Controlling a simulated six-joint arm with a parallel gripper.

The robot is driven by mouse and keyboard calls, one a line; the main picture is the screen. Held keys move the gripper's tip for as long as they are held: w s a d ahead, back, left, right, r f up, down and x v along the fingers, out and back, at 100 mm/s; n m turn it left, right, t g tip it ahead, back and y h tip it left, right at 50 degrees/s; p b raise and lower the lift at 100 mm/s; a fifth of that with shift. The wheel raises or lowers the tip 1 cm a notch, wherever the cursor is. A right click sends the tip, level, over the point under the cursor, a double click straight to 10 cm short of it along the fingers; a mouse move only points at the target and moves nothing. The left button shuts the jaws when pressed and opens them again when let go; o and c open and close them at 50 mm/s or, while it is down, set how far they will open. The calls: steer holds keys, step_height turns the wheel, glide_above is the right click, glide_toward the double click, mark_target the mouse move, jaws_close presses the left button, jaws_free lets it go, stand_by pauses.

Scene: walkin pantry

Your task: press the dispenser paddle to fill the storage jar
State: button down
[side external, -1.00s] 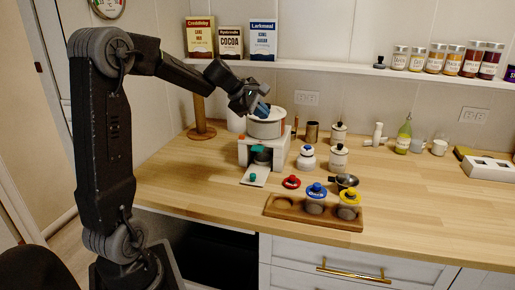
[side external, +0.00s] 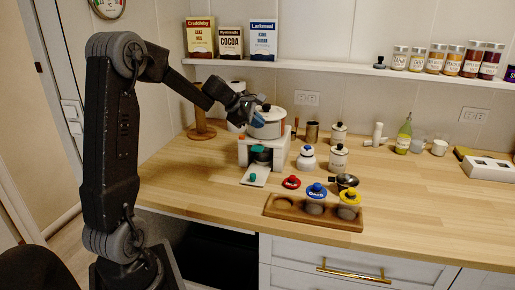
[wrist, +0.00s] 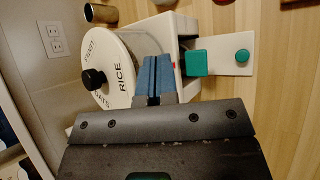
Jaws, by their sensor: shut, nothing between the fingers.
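The dispenser (side external: 281,150) is a white stand holding a round hopper (side external: 267,127) with a white lid. In the wrist view the lid (wrist: 97,70) reads RICE and has a black knob. The teal paddle (side external: 257,148) sticks out of the stand's front and also shows in the wrist view (wrist: 198,62). Below it, a grey jar (side external: 262,157) stands inside the stand, mostly shaded; its fill level is unclear. My gripper (side external: 260,113) is shut and empty beside the hopper, above the paddle. Its blue fingertips (wrist: 153,75) appear left of the paddle in the wrist view.
A white plate (side external: 248,182) with a teal knob lies before the stand. A wooden tray (side external: 290,213) holds blue-lidded (side external: 316,200) and yellow-lidded (side external: 348,205) jars; its left well is empty. A red lid (side external: 291,182), a pan and canisters stand right. The front left counter is clear.

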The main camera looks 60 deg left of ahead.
mark_target(263, 147)
steer(key=shift+f, duration=2.6)
steer(key=shift+f, duration=0.4)
steer(key=shift+f, duration=0.75)
stand_by(0.9)
steer(key=shift+r, duration=1.15)
steer(key=shift+r, duration=0.1)
steer(key=shift+r, duration=2.45)
